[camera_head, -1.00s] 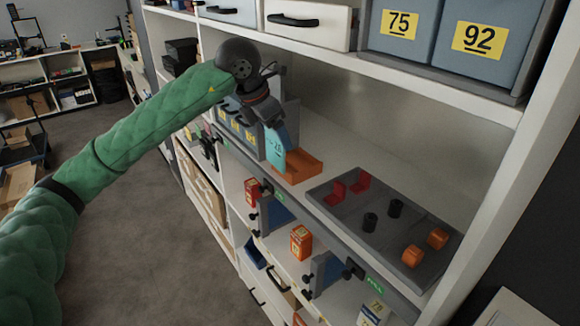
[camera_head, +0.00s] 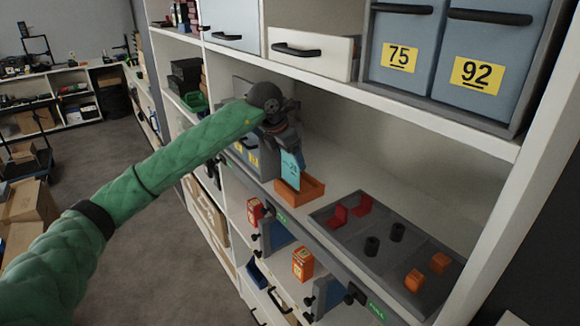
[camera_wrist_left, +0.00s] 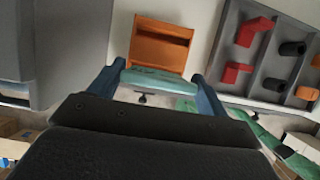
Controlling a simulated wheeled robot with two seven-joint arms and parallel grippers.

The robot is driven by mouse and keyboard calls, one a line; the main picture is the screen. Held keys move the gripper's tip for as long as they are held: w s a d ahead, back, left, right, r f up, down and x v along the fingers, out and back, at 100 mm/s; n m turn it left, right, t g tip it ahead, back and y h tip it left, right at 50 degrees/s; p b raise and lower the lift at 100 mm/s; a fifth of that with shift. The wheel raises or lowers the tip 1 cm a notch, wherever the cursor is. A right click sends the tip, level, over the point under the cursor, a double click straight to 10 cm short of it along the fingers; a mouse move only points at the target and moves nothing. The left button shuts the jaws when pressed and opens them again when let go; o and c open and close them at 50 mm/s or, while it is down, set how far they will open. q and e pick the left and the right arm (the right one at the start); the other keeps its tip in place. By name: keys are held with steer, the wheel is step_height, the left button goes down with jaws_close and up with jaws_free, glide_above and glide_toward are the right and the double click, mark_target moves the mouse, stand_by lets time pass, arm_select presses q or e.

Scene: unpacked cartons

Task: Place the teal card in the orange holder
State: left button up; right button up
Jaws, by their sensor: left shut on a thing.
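The teal card (camera_head: 291,169) hangs upright below my left gripper (camera_head: 288,152), which is shut on it. In the left wrist view the card (camera_wrist_left: 158,80) spans between the two blue fingers of the gripper (camera_wrist_left: 158,84). My right gripper is not in view.
A grey tray (camera_head: 375,263) with red, black and orange parts lies to the right of the holder. A grey-blue bin (camera_head: 247,160) stands close on the left. The shelf above (camera_head: 350,95) overhangs the arm. Bare shelf lies behind the holder.

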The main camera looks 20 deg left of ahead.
mark_target(289, 166)
arm_select(q)
step_height(289, 166, down, 3)
steer(key=shift+f, duration=0.4)
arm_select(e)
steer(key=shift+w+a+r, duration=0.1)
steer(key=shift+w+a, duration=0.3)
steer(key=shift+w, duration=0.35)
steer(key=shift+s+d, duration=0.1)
